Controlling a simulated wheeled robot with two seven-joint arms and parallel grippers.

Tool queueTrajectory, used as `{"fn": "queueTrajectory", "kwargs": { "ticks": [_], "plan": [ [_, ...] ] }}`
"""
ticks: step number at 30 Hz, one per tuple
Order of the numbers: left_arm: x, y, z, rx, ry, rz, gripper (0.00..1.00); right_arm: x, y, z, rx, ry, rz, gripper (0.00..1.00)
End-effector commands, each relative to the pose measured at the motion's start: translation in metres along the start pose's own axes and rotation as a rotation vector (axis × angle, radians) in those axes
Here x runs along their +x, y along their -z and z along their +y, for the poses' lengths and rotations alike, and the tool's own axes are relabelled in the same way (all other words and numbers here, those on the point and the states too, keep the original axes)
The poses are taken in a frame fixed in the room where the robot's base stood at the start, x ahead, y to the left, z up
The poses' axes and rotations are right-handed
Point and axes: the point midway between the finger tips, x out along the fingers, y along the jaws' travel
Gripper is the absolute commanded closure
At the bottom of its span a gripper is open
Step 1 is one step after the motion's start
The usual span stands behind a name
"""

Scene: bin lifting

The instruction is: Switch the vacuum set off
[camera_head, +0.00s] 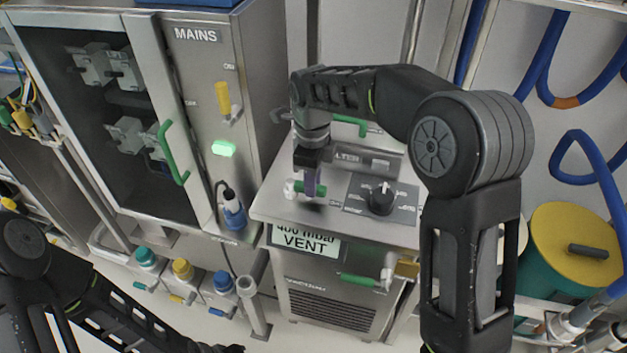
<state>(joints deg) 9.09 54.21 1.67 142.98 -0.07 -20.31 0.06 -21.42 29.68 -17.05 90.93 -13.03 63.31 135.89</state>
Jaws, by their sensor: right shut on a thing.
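The vacuum set (330,285) is a grey metal cabinet in the middle of the head view. Its sign (305,241) reads VENT, with a mbar figure above, partly cut by the top's edge. A black rotary knob (382,198) sits on a dark panel on its sloped top. My right gripper (311,189) points down over the top, left of the knob, and is shut on a small green valve handle (300,188) with a white end. The fingers hide part of the handle. My left arm is at the lower left; its gripper (228,348) barely shows at the bottom edge.
The MAINS cabinet (197,60) stands left, with a yellow lever (229,100), a lit green lamp (224,148) and a blue plug (234,211). A yellow-lidded drum (575,240) and blue hoses (590,155) are right.

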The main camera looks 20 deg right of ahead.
Motion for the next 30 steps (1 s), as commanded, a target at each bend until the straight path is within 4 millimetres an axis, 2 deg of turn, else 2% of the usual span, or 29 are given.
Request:
{"fn": "queueTrajectory", "kwargs": {
  "ticks": [1, 9, 19, 23, 30],
  "plan": [
    [0.000, 0.000, 0.000, 0.000, 0.000, 0.000, 0.69, 0.000, 0.000, 0.000, 0.004, -0.002, -0.001, 0.78],
    [0.000, 0.000, 0.000, 0.000, 0.000, 0.000, 0.69, 0.000, 0.000, 0.000, 0.001, -0.001, 0.000, 0.58],
    [0.001, 0.000, 0.000, 0.000, 0.000, 0.000, 0.69, -0.005, 0.000, 0.000, 0.000, 0.000, -0.001, 0.58],
    [0.002, 0.000, -0.001, 0.000, 0.000, 0.000, 0.69, -0.018, -0.001, 0.000, 0.000, 0.001, -0.002, 0.58],
    [0.004, 0.000, -0.002, 0.000, 0.000, 0.000, 0.69, -0.058, -0.001, 0.000, 0.000, 0.002, -0.003, 0.58]
  ]
}}
